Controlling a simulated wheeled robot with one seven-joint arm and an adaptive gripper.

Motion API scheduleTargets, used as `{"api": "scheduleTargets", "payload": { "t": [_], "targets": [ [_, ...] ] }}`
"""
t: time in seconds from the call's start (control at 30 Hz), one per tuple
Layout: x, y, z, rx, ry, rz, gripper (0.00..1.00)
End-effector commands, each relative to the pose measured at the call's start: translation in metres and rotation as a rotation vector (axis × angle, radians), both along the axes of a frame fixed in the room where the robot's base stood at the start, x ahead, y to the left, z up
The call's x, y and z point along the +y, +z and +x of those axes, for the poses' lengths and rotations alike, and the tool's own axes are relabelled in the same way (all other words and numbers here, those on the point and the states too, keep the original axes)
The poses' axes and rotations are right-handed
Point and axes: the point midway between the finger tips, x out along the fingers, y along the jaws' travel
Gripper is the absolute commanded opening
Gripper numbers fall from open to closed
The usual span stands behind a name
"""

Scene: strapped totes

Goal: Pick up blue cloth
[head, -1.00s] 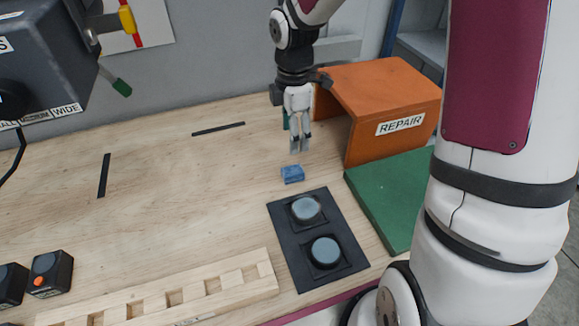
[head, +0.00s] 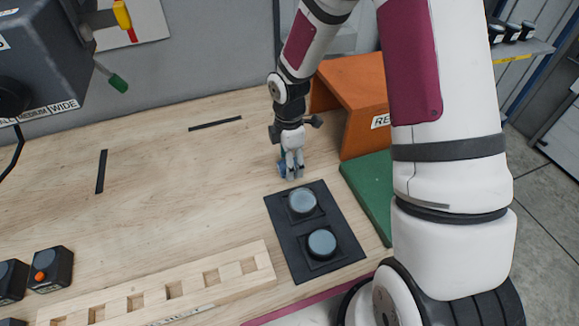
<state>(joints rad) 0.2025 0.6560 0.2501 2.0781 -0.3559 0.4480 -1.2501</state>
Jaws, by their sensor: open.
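The blue cloth (head: 282,170) is a small folded piece on the wooden table, just behind the black plate. In the head view my gripper (head: 291,174) is down at the cloth, pointing downward. Its fingers hide most of the cloth, and only a blue edge shows at their left. The gripper is open. I cannot tell whether the cloth lies between the fingers or behind them.
A black plate (head: 284,234) with two round grey-blue discs lies just in front of the gripper. An orange REPAIR stand (head: 352,90) and a green mat (head: 366,185) are at the right. A slotted wooden rail (head: 222,287) lies in front. The table's left middle is clear.

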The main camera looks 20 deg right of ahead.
Motion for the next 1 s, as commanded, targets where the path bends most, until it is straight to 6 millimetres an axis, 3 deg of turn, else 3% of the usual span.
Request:
{"api": "scheduleTargets", "payload": {
  "t": [0.23,0.43,0.8,1.0],
  "targets": [
    [0.000,-0.002,0.000,-0.001,0.000,0.000,0.60],
    [0.000,-0.002,0.000,-0.001,0.000,0.000,0.17],
    [0.000,-0.001,0.000,-0.001,0.000,0.000,0.14],
    [-0.001,0.010,0.001,-0.004,-0.001,0.000,0.14]
  ]
}}
